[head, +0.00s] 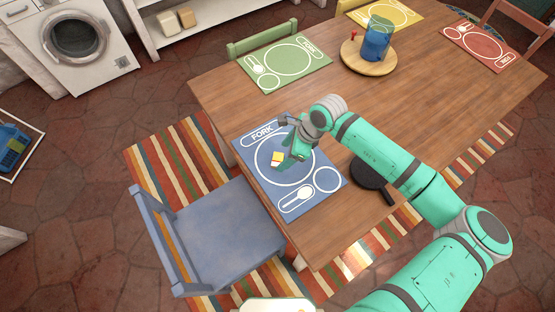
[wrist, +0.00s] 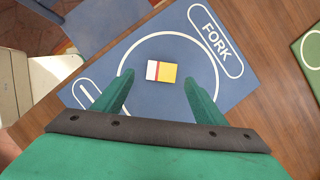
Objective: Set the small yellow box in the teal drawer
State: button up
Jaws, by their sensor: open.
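The small yellow box (head: 276,158), yellow with a white end and a red stripe, lies on the blue placemat (head: 240,146) inside its printed plate circle. In the wrist view the box (wrist: 168,72) shows between and just beyond the tips of my open gripper (wrist: 159,78). The fingers do not appear to touch it. In the head view my gripper (head: 289,163) reaches down over the mat close beside the box. How high the tips are above the mat is hard to tell. No teal drawer shows in either view.
A black pan (head: 367,174) lies on the wooden table (head: 225,95) right of the mat. A blue chair (head: 220,222) stands at the near left edge. A blue pitcher (head: 377,40) stands on a round board (head: 352,62) at the back. The table's middle is mostly clear.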

aim_at(278, 159)
jog(key=shift+x, duration=1.85)
jog(key=shift+w+d, duration=0.1)
jog(key=c, duration=1.2)
